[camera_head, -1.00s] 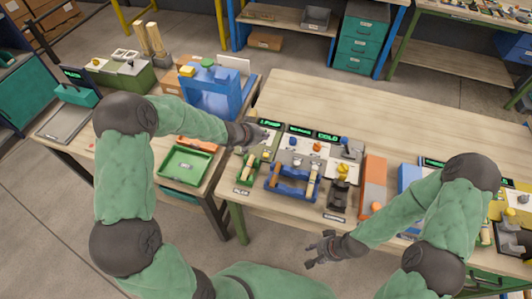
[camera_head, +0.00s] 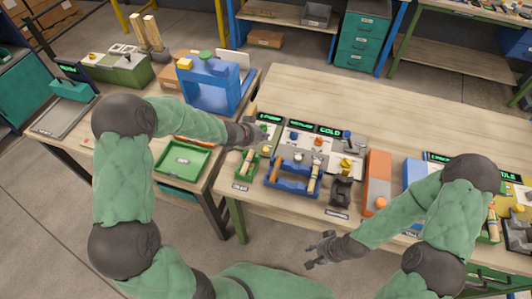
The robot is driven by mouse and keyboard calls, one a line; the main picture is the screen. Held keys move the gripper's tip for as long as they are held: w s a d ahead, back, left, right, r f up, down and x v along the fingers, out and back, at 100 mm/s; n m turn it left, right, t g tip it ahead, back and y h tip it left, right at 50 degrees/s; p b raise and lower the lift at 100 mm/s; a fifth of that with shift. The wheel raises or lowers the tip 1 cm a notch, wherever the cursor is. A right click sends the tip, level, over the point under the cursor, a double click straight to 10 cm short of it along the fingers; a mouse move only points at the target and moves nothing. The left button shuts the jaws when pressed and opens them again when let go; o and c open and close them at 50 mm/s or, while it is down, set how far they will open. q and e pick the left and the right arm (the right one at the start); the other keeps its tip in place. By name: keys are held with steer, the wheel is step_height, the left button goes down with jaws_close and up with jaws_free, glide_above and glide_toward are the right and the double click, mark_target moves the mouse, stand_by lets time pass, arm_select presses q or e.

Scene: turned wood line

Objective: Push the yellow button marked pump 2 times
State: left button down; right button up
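The leftmost small green station (camera_head: 265,152) on the main table has a lit display (camera_head: 270,118) with green lettering too small to read surely. My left gripper (camera_head: 253,133) is over its upper left part, from the left. A yellow part (camera_head: 346,162) shows on a station farther right. My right gripper (camera_head: 313,250) is open and empty in front of the table edge.
A blue fixture (camera_head: 292,185) with wooden pieces and a dark holder (camera_head: 341,192) stand near the front edge. An orange block (camera_head: 377,172) is to their right. A green tray (camera_head: 183,160) lies on the left table, below a blue press (camera_head: 210,85). The main table's back is clear.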

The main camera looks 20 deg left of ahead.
mark_target(264, 150)
arm_select(q)
step_height(264, 150, down, 4)
steer(key=b, duration=0.3)
steer(key=shift+f+b, duration=0.4)
steer(key=shift+f, duration=0.05)
steer(key=shift+f, duration=0.1)
stand_by(0.9)
steer(key=shift+f, duration=0.3)
steer(key=shift+f+b, duration=0.35)
steer(key=shift+b, duration=0.1)
stand_by(0.6)
stand_by(0.4)
steer(key=shift+r+p, duration=0.8)
steer(key=shift+p, duration=0.15)
